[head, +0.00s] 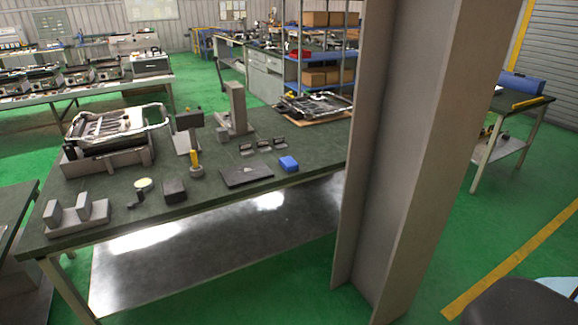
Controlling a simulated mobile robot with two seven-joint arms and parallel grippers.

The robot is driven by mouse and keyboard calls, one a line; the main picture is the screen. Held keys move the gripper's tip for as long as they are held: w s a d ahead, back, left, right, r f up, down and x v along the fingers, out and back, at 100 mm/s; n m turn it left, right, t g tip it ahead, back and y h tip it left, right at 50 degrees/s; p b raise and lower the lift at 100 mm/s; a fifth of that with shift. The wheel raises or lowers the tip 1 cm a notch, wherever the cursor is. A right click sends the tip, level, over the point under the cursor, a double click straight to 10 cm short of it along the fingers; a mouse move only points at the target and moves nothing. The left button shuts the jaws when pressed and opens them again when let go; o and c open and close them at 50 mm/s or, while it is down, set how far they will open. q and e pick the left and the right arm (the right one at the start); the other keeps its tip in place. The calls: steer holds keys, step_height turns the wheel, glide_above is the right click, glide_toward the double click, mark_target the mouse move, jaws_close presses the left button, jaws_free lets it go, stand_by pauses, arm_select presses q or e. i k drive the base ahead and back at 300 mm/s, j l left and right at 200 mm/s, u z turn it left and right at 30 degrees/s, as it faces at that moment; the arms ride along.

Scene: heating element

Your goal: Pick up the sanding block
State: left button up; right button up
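A small blue block (289,164), which looks like the sanding block, lies near the front right edge of the dark green workbench (120,220). It sits just right of a flat dark plate (247,176). A dark grey block (174,190) stands farther left on the same bench. Neither of my grippers shows in the head view, and nothing is touching the blue block.
A thick grey steel column (420,150) stands at the bench's right end and hides part of it. A yellow-handled tool (195,162) and a heating element frame (118,125) are on the bench.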

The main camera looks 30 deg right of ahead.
mark_target(288, 164)
steer(key=i+l, duration=0.2)
steer(key=i, duration=0.2)
steer(key=i+l+z, duration=0.1)
steer(key=i, duration=0.3)
steer(key=i+l, duration=0.25)
steer(key=i, duration=0.15)
